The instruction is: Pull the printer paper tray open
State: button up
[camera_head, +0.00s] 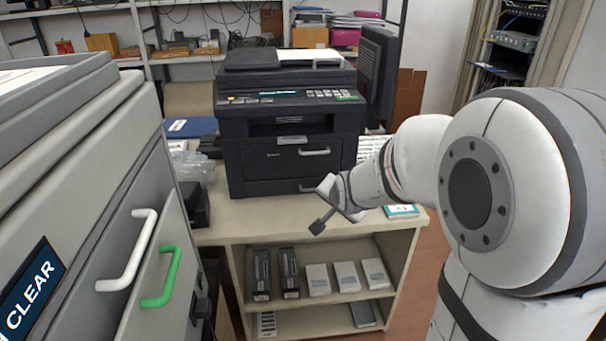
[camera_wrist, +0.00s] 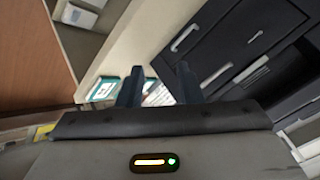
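The black printer (camera_head: 285,125) stands on the desk. Its front has an upper drawer with a light handle (camera_head: 314,152) and a lower tray with another handle (camera_head: 308,187); both look closed. In the wrist view, the printer front fills the upper right, with one handle (camera_wrist: 184,36) near the printer's bottom edge and another (camera_wrist: 217,75) higher on the front. My gripper (camera_head: 324,206) is in front of the printer's lower right, by the desk's front edge. In the wrist view, its two fingers (camera_wrist: 159,88) are apart with nothing held between them. It looks clear of both handles.
The desk (camera_head: 240,232) has shelves below holding several boxes (camera_head: 345,276). A teal-and-white box (camera_head: 401,211) lies on the desk right of my gripper. A large grey machine (camera_head: 90,200) with white and green handles fills the left. Floor shows at the right.

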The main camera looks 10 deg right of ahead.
jog(key=w+f+m+t+b, duration=0.2)
jog(key=w+f+m, duration=0.1)
jog(key=w+f, duration=0.1)
jog(key=w+f+m+t+b, duration=0.2)
jog(key=w+f+m, duration=0.1)
jog(key=w+f, duration=0.2)
jog(key=w+f+m+t+b, duration=0.2)
jog(key=w+f+m, duration=0.1)
jog(key=w, duration=0.4)
jog(key=shift+w+d+f, duration=0.1)
jog(key=shift+w+f, duration=0.1)
jog(key=shift+f, duration=0.25)
jog(key=shift+w+d+f, duration=0.1)
jog(key=shift+w+f, duration=0.05)
jog(key=shift+f, duration=0.25)
jog(key=shift+t, duration=0.3)
jog(key=x, duration=0.7)
jog(key=shift+w, duration=0.45)
jog(key=shift+c, duration=0.4)
grip_shut()
